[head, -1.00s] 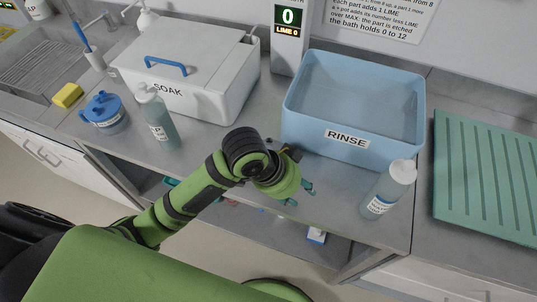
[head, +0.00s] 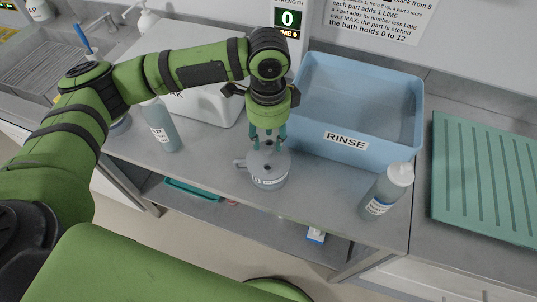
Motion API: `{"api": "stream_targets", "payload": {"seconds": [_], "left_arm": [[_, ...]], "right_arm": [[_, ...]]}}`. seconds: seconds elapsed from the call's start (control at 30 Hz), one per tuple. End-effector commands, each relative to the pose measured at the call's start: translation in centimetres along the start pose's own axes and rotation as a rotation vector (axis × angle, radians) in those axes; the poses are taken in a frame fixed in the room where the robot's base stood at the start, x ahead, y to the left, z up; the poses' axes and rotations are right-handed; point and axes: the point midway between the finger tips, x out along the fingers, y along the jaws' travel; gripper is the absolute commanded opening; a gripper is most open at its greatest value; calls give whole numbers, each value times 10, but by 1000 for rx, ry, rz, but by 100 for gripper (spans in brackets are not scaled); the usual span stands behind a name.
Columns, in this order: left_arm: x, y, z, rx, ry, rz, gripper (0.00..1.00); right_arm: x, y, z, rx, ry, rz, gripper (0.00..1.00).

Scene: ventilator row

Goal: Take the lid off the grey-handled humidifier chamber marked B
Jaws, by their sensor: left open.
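A small grey chamber (head: 269,176) with a side handle stands on the steel counter, left of the blue RINSE basin. Its front label is too small to read, so I cannot confirm the letter B. Its grey lid (head: 259,157) appears to be on it. My left gripper (head: 267,143) points down right above the lid, with its teal fingers open around the top middle. I cannot tell whether the fingers touch the lid. My right gripper is not in view.
The RINSE basin (head: 350,143) is close right of the gripper. A white-capped bottle (head: 385,193) stands near the front edge. A pump bottle (head: 160,126) is on the left. The white SOAK box (head: 213,104) is partly behind my arm. A green ribbed mat (head: 485,178) lies right.

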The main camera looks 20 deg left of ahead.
Motion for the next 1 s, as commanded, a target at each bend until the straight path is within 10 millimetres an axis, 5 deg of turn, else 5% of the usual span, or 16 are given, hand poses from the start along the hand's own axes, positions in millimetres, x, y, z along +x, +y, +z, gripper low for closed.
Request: {"api": "stream_targets", "payload": {"seconds": [0.3, 0.57, 0.67, 1.0], "left_arm": [[41, 2, -1, -1, 0, 1, 42], [45, 1, -1, 1, 1, -2, 42], [44, 1, -1, 0, 1, -2, 2], [44, 1, -1, 0, 2, -2, 0]], "right_arm": [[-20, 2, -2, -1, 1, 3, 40], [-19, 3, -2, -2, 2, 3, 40], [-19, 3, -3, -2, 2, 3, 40], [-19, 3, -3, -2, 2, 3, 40]]}}
